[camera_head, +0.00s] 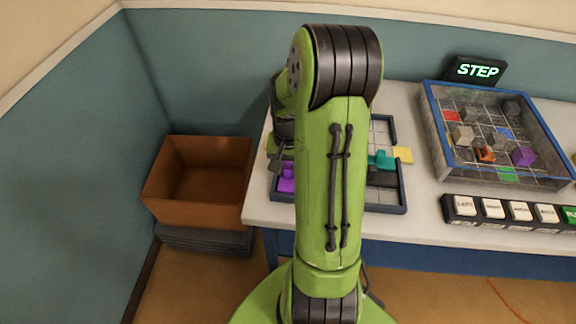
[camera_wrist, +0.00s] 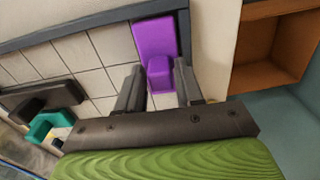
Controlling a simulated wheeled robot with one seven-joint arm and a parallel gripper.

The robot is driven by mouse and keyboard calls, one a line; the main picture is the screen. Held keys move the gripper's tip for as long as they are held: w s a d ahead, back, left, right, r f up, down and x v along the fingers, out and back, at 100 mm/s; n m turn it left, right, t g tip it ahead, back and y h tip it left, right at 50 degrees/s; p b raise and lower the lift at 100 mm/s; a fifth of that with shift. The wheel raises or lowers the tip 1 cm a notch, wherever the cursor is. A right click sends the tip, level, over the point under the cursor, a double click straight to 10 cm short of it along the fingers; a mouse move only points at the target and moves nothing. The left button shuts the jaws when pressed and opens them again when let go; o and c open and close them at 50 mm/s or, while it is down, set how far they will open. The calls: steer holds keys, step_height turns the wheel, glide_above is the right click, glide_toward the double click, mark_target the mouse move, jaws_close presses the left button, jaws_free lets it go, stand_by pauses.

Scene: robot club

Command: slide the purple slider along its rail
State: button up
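The purple slider (camera_wrist: 155,38) is a flat block with a raised knob. In the wrist view it lies on the pale tiled tray (camera_wrist: 95,42), against the dark rim. My gripper (camera_wrist: 158,72) is open, with one finger on each side of the knob's near part. I cannot tell whether the fingers touch it. In the head view the slider (camera_head: 286,178) shows at the tray's left side, partly hidden by my green arm. A teal piece (camera_wrist: 48,126) and a dark bar (camera_wrist: 45,98) lie on the tray to the left in the wrist view.
A brown open box (camera_head: 198,180) stands left of the table (camera_head: 262,208). A yellow piece (camera_head: 403,155) sits at the tray's right edge.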

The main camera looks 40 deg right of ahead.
steer(key=c, duration=0.6)
steer(key=shift+o, duration=0.2)
steer(key=shift+w+d+p, duration=0.65)
steer(key=shift+w+d, duration=0.5)
steer(key=shift+d, duration=0.3)
steer(key=shift+w+d+p, duration=0.6)
steer(key=shift+w+d, duration=0.55)
steer(key=shift+d, duration=0.3)
steer(key=shift+w+d+p, duration=0.65)
steer(key=shift+w+d, duration=0.5)
steer(key=shift+d, duration=0.3)
steer(key=o, duration=0.6)
steer(key=shift+c, duration=0.2)
step_height(320, 180, up, 7)
steer(key=p, duration=0.5)
